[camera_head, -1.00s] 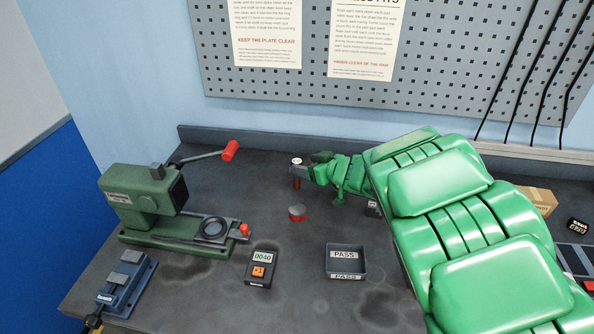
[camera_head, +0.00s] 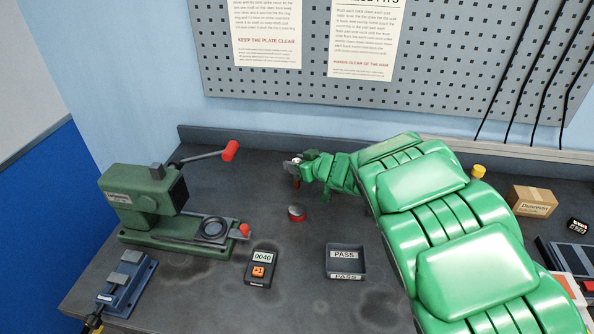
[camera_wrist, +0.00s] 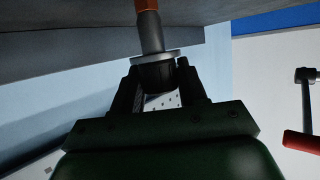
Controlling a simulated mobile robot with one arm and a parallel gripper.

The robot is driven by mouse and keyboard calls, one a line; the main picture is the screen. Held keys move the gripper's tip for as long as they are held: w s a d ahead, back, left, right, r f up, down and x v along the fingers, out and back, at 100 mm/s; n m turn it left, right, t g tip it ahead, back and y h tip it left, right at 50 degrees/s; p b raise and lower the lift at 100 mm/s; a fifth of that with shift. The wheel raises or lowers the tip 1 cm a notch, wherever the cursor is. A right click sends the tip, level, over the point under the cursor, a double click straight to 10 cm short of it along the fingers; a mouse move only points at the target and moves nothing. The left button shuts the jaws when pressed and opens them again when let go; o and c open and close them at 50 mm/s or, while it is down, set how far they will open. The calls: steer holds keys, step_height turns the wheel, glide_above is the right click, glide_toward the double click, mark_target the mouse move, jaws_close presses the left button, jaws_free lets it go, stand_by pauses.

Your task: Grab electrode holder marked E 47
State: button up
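One electrode holder (camera_head: 296,183) stands upright on the bench near the back, with a light top and an orange-brown lower part. The wrist view shows its grey shaft (camera_wrist: 150,33), a pale flange and a dark collar. Its marking cannot be read. My gripper (camera_head: 303,162) is at the holder's upper end, coming from the right. In the wrist view its two dark fingers (camera_wrist: 158,85) lie on either side of the dark collar. Whether they press on it or leave a small gap cannot be told.
A green press (camera_head: 145,200) with a red-handled lever stands left. A meter (camera_head: 261,268) and a PASS tray (camera_head: 346,262) lie nearer. A cardboard box (camera_head: 532,201) is at right.

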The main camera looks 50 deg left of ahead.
steer(key=c, duration=0.5)
steer(key=shift+r, duration=0.15)
steer(key=shift+c, duration=0.2)
